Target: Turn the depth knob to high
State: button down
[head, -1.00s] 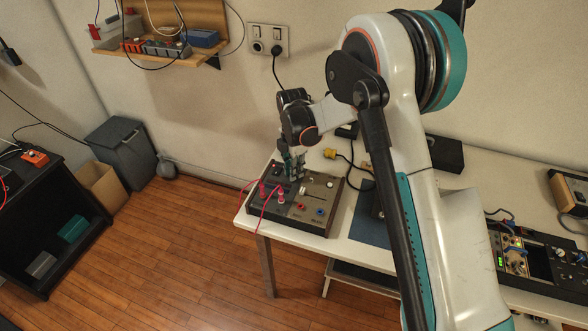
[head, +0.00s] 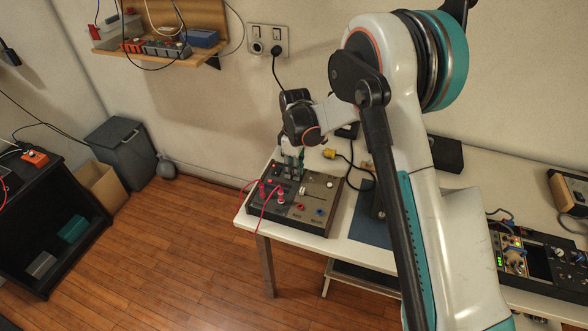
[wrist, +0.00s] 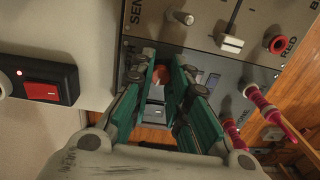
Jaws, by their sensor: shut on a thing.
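A dark grey-brown control box (head: 318,206) sits at the left end of the white table, with knobs, sliders and jacks on its sloped panel. My gripper (head: 291,168) points down at its back left part. In the wrist view, my gripper's teal fingers (wrist: 161,68) reach the panel and close on a small knob, mostly hidden between the tips. A bare grey knob (wrist: 181,17) and a white-capped slider (wrist: 230,42) stand apart from the fingers.
Pink plugs with leads (head: 281,197) stand in the box's front left, close to my fingers in the wrist view. A red jack (wrist: 278,45) is at the right there. A dark block with a red switch (wrist: 42,87) lies at the left. A yellow plug (head: 329,153) lies behind the box.

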jog(key=m, duration=0.5)
jog(key=shift+m, duration=0.3)
jog(key=m, duration=0.9)
jog(key=shift+m, duration=0.4)
jog(key=m, duration=0.5)
jog(key=shift+m+t, duration=0.3)
jog(key=m, duration=1)
jog(key=shift+m, duration=0.4)
jog(key=m, duration=0.5)
jog(key=shift+m+h, duration=0.3)
jog(key=shift+m, duration=2.4)
